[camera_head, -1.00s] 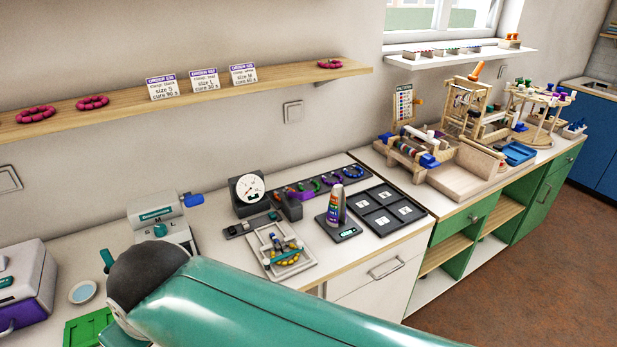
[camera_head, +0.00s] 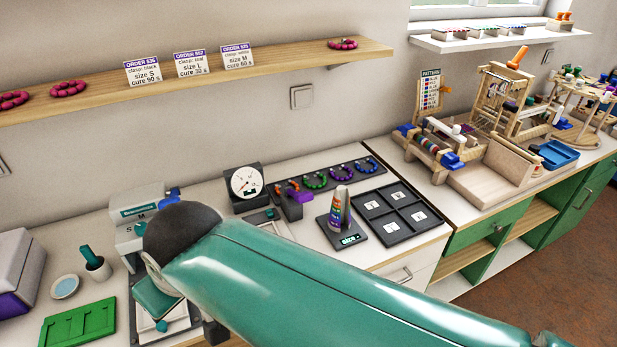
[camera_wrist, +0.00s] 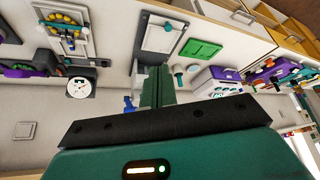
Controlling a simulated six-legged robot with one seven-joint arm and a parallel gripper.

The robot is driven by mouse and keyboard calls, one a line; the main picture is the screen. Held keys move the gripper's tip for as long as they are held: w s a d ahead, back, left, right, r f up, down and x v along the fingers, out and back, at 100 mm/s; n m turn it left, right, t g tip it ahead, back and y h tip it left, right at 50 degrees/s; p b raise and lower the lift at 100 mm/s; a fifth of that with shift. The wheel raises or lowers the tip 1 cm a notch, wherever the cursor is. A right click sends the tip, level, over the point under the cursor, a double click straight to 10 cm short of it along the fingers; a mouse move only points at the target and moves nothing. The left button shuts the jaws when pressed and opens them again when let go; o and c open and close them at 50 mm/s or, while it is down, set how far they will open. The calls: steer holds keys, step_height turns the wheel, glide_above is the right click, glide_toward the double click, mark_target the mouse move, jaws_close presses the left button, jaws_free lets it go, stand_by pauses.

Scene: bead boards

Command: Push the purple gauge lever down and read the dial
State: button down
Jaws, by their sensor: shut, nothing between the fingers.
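The gauge has a round white dial (camera_head: 246,182) in a dark housing on the counter. Its needle shows, but the reading is too small to tell. The purple lever (camera_head: 301,196) sticks out from a dark block at the dial's right. The dial also shows in the wrist view (camera_wrist: 79,88), left of my gripper. My gripper (camera_wrist: 157,85) is shut and empty, its green fingers together in the wrist view. It is apart from the dial, by a grey device with a pale plate. In the head view my arm hides most of the gripper.
A grey device (camera_head: 137,212) marked S and M stands left of the dial. A size cone (camera_head: 339,210) and a dark four-square tray (camera_head: 419,216) stand to the right. A green tray (camera_head: 78,322) lies front left. A shelf (camera_head: 230,84) runs above.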

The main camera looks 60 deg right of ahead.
steer(key=w+d+r+m+g+h, duration=0.15)
steer(key=w+d, duration=0.35)
steer(key=d, duration=0.5)
steer(key=w+d+r+m+g+h, duration=0.1)
steer(key=w+d+r+m, duration=0.2)
steer(key=d, duration=0.7)
steer(key=s+d+f+m, duration=0.1)
steer(key=d+f, duration=0.1)
steer(key=d, duration=1.9)
steer(key=shift+s+f+m+y, duration=0.15)
steer(key=shift+m+y, duration=0.2)
steer(key=shift+y, duration=0.1)
steer(key=shift+d+f+g, duration=0.1)
steer(key=shift+d+g, duration=0.05)
steer(key=shift+g, duration=0.1)
